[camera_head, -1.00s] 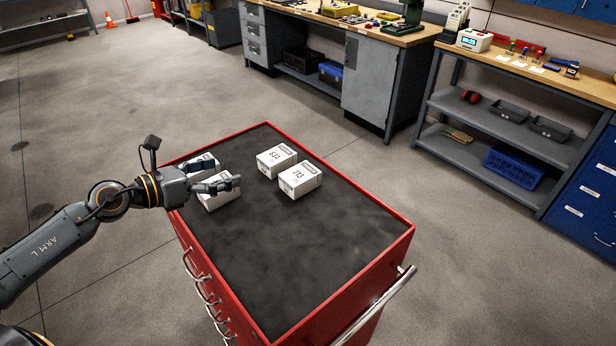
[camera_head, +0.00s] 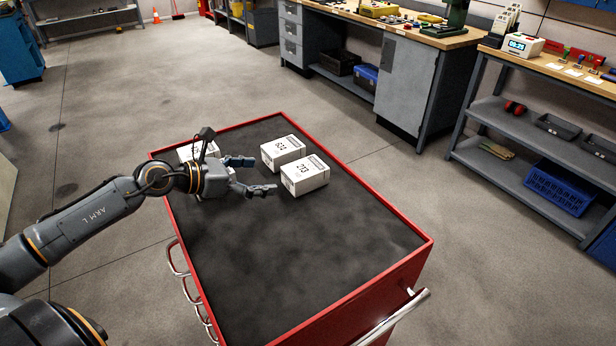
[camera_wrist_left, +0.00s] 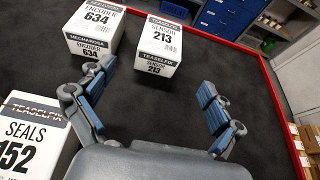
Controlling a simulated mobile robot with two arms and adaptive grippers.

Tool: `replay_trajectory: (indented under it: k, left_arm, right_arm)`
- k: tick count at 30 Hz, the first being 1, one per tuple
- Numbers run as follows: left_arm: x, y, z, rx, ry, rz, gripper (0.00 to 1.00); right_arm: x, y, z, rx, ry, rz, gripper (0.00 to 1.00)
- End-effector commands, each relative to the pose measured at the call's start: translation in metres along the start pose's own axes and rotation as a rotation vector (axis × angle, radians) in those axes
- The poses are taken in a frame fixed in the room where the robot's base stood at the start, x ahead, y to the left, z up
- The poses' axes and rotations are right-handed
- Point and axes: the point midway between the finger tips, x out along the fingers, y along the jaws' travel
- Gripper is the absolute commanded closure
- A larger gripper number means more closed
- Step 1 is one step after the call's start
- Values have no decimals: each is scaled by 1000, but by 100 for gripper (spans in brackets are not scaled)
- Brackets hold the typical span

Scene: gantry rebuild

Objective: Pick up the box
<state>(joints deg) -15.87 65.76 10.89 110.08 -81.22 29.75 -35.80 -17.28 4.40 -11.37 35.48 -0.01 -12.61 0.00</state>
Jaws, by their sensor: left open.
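Several white boxes stand on the dark top of a red tool cabinet (camera_head: 330,270). The box marked 213 (camera_head: 305,175) is nearest my left gripper (camera_head: 262,176). In the left wrist view the 213 sensor box (camera_wrist_left: 160,46) lies ahead, beyond the fingertips. The box marked 634 (camera_head: 283,152) stands behind and left of it; it also shows in the left wrist view (camera_wrist_left: 93,32). A seals box marked 152 (camera_wrist_left: 28,140) is at the left, partly behind my wrist in the head view (camera_head: 190,152). My left gripper is open with nothing between its fingers.
The cabinet top has a raised red rim (camera_head: 425,245) and is clear toward the front and right. A grey workbench (camera_head: 405,85) and a shelf unit with a blue crate (camera_head: 560,187) stand behind, apart from the cabinet.

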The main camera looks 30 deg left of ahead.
Motion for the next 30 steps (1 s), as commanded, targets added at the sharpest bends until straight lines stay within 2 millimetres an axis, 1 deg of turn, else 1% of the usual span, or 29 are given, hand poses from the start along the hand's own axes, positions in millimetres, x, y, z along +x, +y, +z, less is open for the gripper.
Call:
replay_trajectory:
  k: [1,6,18,23,26,30]
  left_arm:
    - [5,0,3,0,-4,0,8]
    - [21,1,4,0,-6,2,8]
    - [66,0,3,-1,-4,0,8]
    - [74,-1,2,1,-1,-1,8]
    - [80,0,6,-2,-4,-1,8]
    - [100,0,11,-3,-5,-1,8]
  right_arm:
    - [-2,-3,-1,0,1,-3,60]
    - [-5,-6,-1,-1,1,-7,60]
    - [-16,2,-1,-4,0,2,60]
    - [-17,4,-1,-4,0,4,60]
    - [-22,4,-2,-3,1,5,60]
    - [-33,5,-4,-3,1,5,60]
